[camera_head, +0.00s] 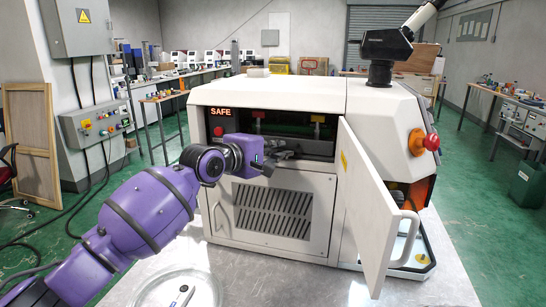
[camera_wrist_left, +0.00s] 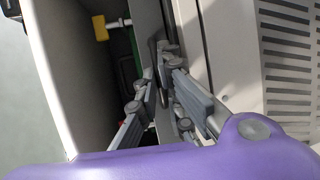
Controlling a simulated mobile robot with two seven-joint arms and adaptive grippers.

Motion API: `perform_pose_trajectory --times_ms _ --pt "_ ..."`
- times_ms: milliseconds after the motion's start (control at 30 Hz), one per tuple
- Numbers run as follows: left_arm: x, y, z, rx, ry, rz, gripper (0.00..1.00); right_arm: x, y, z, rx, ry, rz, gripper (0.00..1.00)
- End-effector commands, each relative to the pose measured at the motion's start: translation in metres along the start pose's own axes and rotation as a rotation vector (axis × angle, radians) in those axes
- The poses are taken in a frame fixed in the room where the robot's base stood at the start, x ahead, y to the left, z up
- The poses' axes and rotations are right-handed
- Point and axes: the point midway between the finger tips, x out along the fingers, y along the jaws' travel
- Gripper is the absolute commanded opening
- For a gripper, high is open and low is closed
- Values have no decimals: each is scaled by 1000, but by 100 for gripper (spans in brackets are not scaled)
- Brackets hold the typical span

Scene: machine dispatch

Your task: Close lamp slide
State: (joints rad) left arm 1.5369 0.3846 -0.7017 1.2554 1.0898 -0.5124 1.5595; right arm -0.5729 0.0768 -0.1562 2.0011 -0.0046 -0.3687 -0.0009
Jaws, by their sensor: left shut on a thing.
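The white machine (camera_head: 270,90) shows a "SAFE" sign, and its front opening is uncovered. My left gripper (camera_head: 284,154) reaches the lower edge of this opening. In the left wrist view its fingers (camera_wrist_left: 165,95) are shut around a narrow dark part (camera_wrist_left: 160,60), mostly hidden between them; I cannot tell for sure that it is the lamp slide. Inside the opening are a red tab (camera_head: 258,115) and a yellow tab (camera_head: 318,119), apart from the gripper. The yellow tab also shows in the wrist view (camera_wrist_left: 99,28). My right gripper is not in view.
A red button (camera_head: 431,142) is on the machine's right side. A round clear dish (camera_head: 165,290) lies at the front.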

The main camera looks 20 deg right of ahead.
Motion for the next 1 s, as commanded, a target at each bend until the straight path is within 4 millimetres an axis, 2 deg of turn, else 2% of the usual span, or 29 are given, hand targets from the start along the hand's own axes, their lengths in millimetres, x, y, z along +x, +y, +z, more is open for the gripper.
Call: perform_pose_trajectory --times_ms 67,367,400,433,667,767,867,1000 --pt "6 -1 -3 -7 -1 0 0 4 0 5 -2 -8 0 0" --pt "6 3 -3 -3 -1 3 0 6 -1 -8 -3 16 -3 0" --pt "6 4 -3 -3 -1 3 12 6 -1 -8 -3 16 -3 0" --pt "6 4 -3 -3 -1 3 15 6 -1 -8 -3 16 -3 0" --pt "6 2 -2 -2 -1 1 15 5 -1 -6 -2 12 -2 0" --pt "6 2 -2 -2 -1 0 15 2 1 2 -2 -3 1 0" --pt "0 2 -3 -2 -2 0 15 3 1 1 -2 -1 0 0" --pt "-20 1 -3 -1 -2 0 15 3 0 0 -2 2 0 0"
